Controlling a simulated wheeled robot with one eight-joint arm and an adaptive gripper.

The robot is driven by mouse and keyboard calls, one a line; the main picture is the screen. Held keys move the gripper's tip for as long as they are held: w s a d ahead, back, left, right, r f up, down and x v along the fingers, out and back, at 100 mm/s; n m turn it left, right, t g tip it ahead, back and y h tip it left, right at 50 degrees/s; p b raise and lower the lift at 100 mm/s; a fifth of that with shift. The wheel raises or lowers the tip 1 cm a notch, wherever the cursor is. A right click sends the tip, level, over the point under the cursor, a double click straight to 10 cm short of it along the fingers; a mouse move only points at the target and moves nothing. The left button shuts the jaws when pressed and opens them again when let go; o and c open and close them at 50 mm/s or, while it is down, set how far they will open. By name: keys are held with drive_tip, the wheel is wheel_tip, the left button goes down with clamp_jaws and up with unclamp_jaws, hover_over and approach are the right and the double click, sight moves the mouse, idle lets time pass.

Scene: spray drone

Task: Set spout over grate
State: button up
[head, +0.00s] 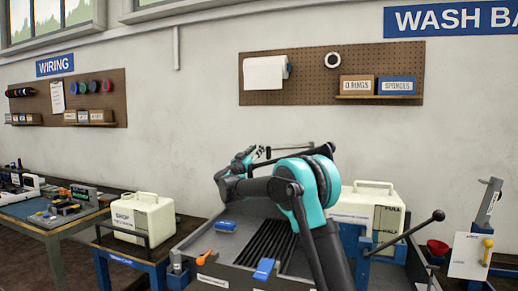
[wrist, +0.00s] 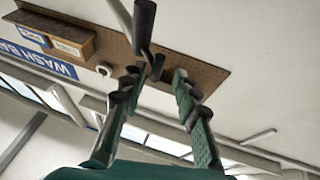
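The grate (head: 268,245) is a set of dark parallel slats in the grey wash bench, partly covered by my arm. A thin grey pipe (head: 292,146), which looks like the spout, runs sideways above the bench behind my arm. In the wrist view the pipe (wrist: 122,14) has dark cylindrical parts, and one dark end (wrist: 156,66) lies close to the gap between my fingertips. My gripper (head: 256,153) is raised above the grate's far side. In the wrist view its two green fingers (wrist: 158,82) are apart, with no clear contact on the pipe.
Cream containers stand left (head: 142,218) and right (head: 375,205) of the bench. A blue block (head: 264,269), a blue item (head: 226,226) and an orange item (head: 205,257) lie around the grate. A black-knobbed lever (head: 438,215) and red funnel (head: 437,247) are at right. A pegboard (head: 310,75) hangs behind.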

drive_tip(key=v, duration=0.9)
drive_tip(key=shift+s, duration=0.25)
drive_tip(key=shift+a+f, duration=0.1)
drive_tip(key=s+d+f+n+g+y, duration=0.2)
drive_tip(key=s+d+f+g, duration=0.3)
drive_tip(key=s+d+f, duration=0.4)
drive_tip(key=s+d+f+n+g+y, duration=0.2)
drive_tip(key=s+d+f+g+y, duration=0.3)
drive_tip(key=s+f, duration=1.4)
drive_tip(key=s+d+f+n+g+y, duration=0.2)
drive_tip(key=s+d+f+g+y, duration=0.2)
drive_tip(key=s+d+f, duration=0.9)
drive_tip(key=s+f+g, duration=0.1)
drive_tip(key=s, duration=0.5)
drive_tip(key=shift+f, duration=0.35)
